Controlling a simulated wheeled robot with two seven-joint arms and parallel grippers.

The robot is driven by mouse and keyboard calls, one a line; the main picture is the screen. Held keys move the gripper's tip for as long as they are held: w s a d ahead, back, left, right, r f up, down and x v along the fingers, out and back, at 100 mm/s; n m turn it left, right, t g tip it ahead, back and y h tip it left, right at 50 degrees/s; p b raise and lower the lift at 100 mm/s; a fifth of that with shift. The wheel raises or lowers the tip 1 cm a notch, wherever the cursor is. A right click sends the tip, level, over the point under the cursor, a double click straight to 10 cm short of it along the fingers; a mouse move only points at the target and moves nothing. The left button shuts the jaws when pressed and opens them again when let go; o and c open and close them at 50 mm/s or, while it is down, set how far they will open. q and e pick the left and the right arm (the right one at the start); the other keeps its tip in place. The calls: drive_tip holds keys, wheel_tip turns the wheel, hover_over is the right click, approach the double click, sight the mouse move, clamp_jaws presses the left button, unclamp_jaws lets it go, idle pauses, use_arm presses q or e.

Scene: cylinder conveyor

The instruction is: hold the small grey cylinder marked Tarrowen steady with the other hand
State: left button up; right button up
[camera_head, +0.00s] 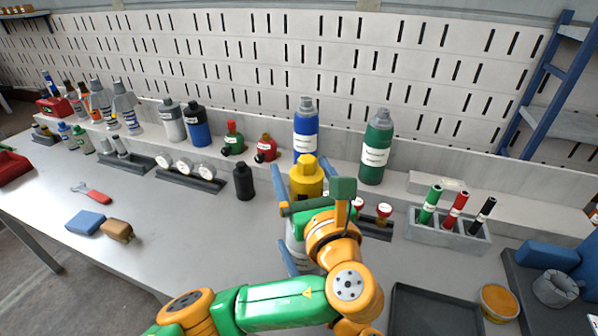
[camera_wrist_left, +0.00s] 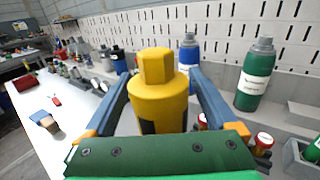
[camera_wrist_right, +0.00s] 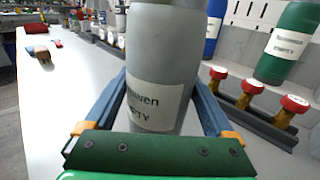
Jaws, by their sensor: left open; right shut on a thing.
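The small grey cylinder (camera_wrist_right: 165,50) fills the middle of the right wrist view, upright; its label shows "...owen" and part of "EMPTY". My right gripper (camera_wrist_right: 160,88) is shut on its body, one blue finger on each side. A yellow cap (camera_head: 305,178) with a dark opening shows in line above the grey body (camera_head: 299,252); the join is hidden by my arm. My left gripper (camera_wrist_left: 160,88) is open with its fingers either side of the yellow cap (camera_wrist_left: 157,95). In the head view my left arm covers much of the cylinder.
A blue cylinder (camera_head: 306,125) and a green cylinder (camera_head: 377,148) stand behind. A rack of red-topped fittings (camera_head: 384,212) is close on the right, with a grey marker holder (camera_head: 448,230) beyond. A black bottle (camera_head: 244,182) stands left.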

use_arm(q)
drive_tip(key=m+h, duration=0.2)
drive_tip(key=h, duration=0.1)
drive_tip(key=shift+d+t+h, duration=0.15)
drive_tip(key=shift+t+h, duration=0.15)
drive_tip(key=shift+h, duration=0.1)
drive_tip(key=shift+d, duration=0.15)
drive_tip(key=shift+m, duration=0.3)
drive_tip(key=m+h, duration=0.1)
drive_tip(key=h, duration=0.1)
drive_tip(key=m+h, duration=0.2)
drive_tip(key=m+g+h, duration=0.1)
drive_tip(key=h, duration=0.2)
drive_tip(key=shift+d+m, duration=0.25)
drive_tip(key=shift+m, duration=0.05)
drive_tip(key=shift+d+m+g+h, duration=0.15)
drive_tip(key=shift+m+g+h, duration=0.25)
drive_tip(key=shift+h, duration=0.5)
drive_tip(key=shift+s+d, duration=0.1)
drive_tip(key=shift+d, duration=0.1)
drive_tip(key=shift+m+h, duration=0.4)
